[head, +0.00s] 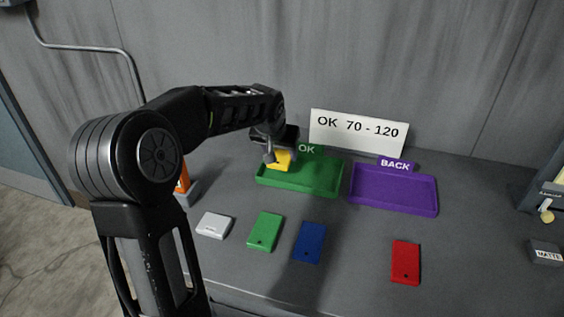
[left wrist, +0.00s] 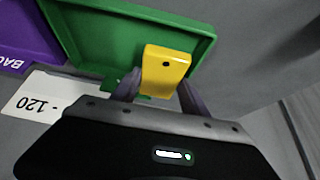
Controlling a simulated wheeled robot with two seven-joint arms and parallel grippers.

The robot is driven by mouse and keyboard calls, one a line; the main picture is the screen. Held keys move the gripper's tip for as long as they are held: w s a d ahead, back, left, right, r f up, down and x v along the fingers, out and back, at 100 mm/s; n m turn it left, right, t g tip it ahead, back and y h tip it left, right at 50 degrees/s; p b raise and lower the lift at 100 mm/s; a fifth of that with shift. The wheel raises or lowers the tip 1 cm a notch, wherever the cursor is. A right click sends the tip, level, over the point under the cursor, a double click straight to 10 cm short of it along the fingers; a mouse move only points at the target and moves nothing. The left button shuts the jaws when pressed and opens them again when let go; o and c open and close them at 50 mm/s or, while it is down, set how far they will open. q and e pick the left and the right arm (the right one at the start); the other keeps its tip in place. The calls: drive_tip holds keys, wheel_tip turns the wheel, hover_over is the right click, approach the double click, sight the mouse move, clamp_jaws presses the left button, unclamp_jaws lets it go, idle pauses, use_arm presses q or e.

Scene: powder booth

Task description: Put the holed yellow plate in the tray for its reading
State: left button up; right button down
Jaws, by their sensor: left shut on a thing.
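The yellow plate (head: 283,160) with a dark hole is held at the green OK tray (head: 320,183) in the head view. My left gripper (head: 272,157) is shut on it. In the left wrist view the yellow plate (left wrist: 165,72) sits between the two fingers, over the green tray (left wrist: 110,40); I cannot tell whether it touches the tray floor. The purple BACK tray (head: 395,190) stands to the right of the green one and looks empty. A white sign (head: 357,132) behind reads OK 70 - 120. My right gripper is not in view.
A light grey block (head: 214,225), a green plate (head: 264,232), a blue plate (head: 309,243) and a red plate (head: 405,262) lie along the front of the grey table. An orange thing (head: 183,180) is partly behind my arm. A MATTE block (head: 545,252) lies at right.

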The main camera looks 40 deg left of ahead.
sight(280, 159)
use_arm(q)
drive_tip(key=shift+f, duration=1.8)
drive_tip(key=shift+f, duration=0.15)
drive_tip(key=o, duration=1.3)
drive_tip(key=shift+r, duration=0.2)
drive_tip(key=v, duration=1.2)
drive_tip(key=shift+b, duration=0.4)
